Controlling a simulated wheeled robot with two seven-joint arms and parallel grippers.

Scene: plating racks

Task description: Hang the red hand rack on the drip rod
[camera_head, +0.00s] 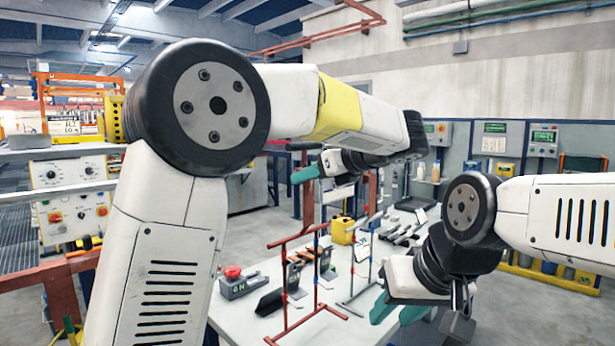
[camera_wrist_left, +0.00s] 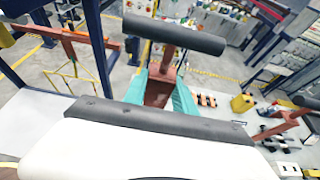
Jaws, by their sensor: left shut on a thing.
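My left gripper (camera_head: 305,175) is high over the back of the table, its teal fingers partly hidden by my arm. In the left wrist view its teal fingers close around a red piece (camera_wrist_left: 160,92), which I take as part of the red hand rack. A dark bar (camera_wrist_left: 175,33) lies across the top of this piece. The rest of the rack is hard to make out. My right gripper (camera_head: 398,312) is low at the table's right front, its teal fingers apart with nothing seen between them. I cannot tell for sure which bar is the drip rod.
A red stand (camera_head: 284,275) with upright posts stands on the white table (camera_head: 245,305). Beside it are a grey box with a red button (camera_head: 232,278), a yellow container (camera_head: 344,230) and dark tools. A control panel (camera_head: 70,195) stands at the left. My left arm blocks much of the view.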

